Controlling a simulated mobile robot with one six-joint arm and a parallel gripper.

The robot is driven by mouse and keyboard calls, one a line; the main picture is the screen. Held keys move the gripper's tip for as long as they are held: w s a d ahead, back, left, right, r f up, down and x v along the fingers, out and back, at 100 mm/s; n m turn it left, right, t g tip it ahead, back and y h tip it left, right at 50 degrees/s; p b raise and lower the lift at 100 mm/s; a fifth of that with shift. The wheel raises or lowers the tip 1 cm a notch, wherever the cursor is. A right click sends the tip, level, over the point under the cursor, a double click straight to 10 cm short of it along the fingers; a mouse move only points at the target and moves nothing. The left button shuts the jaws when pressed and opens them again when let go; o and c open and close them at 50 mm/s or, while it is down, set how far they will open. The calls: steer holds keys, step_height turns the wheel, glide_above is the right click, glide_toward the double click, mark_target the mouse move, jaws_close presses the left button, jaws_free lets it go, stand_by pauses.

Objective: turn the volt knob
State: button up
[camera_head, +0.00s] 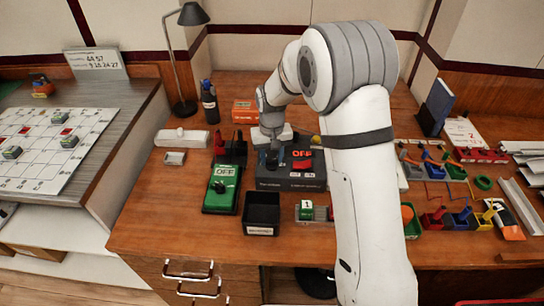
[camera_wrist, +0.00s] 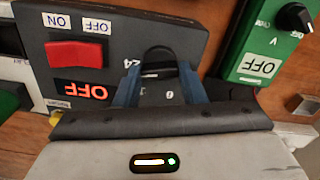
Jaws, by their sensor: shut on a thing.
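The volt knob (camera_wrist: 157,56) is a dark round knob on a dark grey power unit (camera_wrist: 190,22). My gripper (camera_wrist: 158,82) is shut on this knob, with one blue finger on either side of it. On the same unit, a red rocker switch (camera_wrist: 80,54) sits below ON and OFF labels, and a display reads OFF in red. In the head view the power unit (camera_head: 285,184) is on the desk, and my gripper (camera_head: 270,160) comes down on its left part.
A green box (camera_head: 222,190) with a black knob and an OFF label stands close left of the unit. A black open bin (camera_head: 262,213) stands in front. Several coloured parts and a green tray (camera_head: 412,222) are at right. A lamp (camera_head: 182,60) stands behind.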

mark_target(272, 159)
stand_by(0.4)
steer(key=o, duration=1)
step_height(272, 159, up, 8)
steer(key=shift+f, duration=0.1)
steer(key=s+d+r+m+t, duration=0.1)
steer(key=s+d+r, duration=0.1)
steer(key=s+d, duration=0.3)
steer(key=s+d+r, duration=0.3)
steer(key=s+d, duration=0.3)
steer(key=s, duration=0.6)
steer(key=s+d+r+m+t, duration=0.1)
steer(key=s+d+r, duration=0.2)
steer(key=s, duration=0.6)
steer(key=d, duration=0.2)
steer(key=shift+s+d+r+m+t, duration=0.15)
steer(key=shift+s+d+m+t, duration=0.15)
steer(key=shift+s, duration=0.05)
